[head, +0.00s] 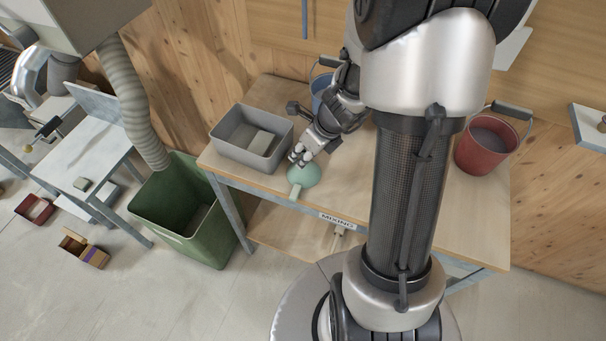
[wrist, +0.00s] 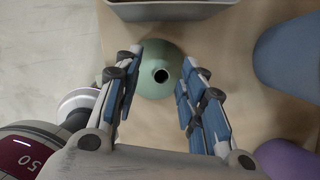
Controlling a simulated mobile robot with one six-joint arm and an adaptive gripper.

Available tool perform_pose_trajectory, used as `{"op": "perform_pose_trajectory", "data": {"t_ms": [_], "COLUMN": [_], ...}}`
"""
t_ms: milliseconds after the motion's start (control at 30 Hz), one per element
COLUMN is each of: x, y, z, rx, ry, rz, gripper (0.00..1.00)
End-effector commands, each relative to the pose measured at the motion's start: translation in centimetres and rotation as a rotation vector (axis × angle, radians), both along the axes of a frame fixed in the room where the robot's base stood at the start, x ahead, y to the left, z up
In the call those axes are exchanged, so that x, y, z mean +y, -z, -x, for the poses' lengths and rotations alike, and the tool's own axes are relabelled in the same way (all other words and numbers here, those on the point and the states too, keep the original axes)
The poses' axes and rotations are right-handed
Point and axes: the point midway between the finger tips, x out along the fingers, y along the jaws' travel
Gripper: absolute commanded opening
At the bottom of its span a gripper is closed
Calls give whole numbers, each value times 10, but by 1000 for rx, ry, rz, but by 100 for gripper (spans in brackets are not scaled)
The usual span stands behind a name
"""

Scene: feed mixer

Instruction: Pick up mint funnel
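The mint funnel (head: 305,174) is near the front edge of the workbench (head: 462,222), in front of the grey bin. It also shows in the wrist view (wrist: 152,55), with a dark round hole facing the camera. My gripper (head: 300,155) is right at the funnel, at its upper side in the head view. In the wrist view my gripper (wrist: 163,58) is open, with one finger on each side of the funnel. The left fingertip overlaps its edge in the picture. I cannot tell whether either finger touches it.
The grey bin (head: 228,153) holds a block, left of the funnel. A blue bucket (head: 318,88) stands behind my gripper, and a red bucket (head: 480,150) stands at the right. A green bin (head: 160,212) is on the floor at left. A purple object (wrist: 288,160) shows at lower right.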

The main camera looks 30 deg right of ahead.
Motion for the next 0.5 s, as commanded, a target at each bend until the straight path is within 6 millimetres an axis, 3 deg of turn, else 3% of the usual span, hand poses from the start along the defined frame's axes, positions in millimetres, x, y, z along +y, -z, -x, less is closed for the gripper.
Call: {"op": "perform_pose_trajectory", "data": {"t_ms": [33, 100, 300, 500], "x": [1, 2, 2, 2], "y": [11, 15, 13, 13], "z": [-3, -4, -5, -5], "rx": [0, 1, 0, 0], "ry": [-1, -1, 0, 0], "rz": [-1, 0, 0, 0], "gripper": [37, 37, 37, 24]}}
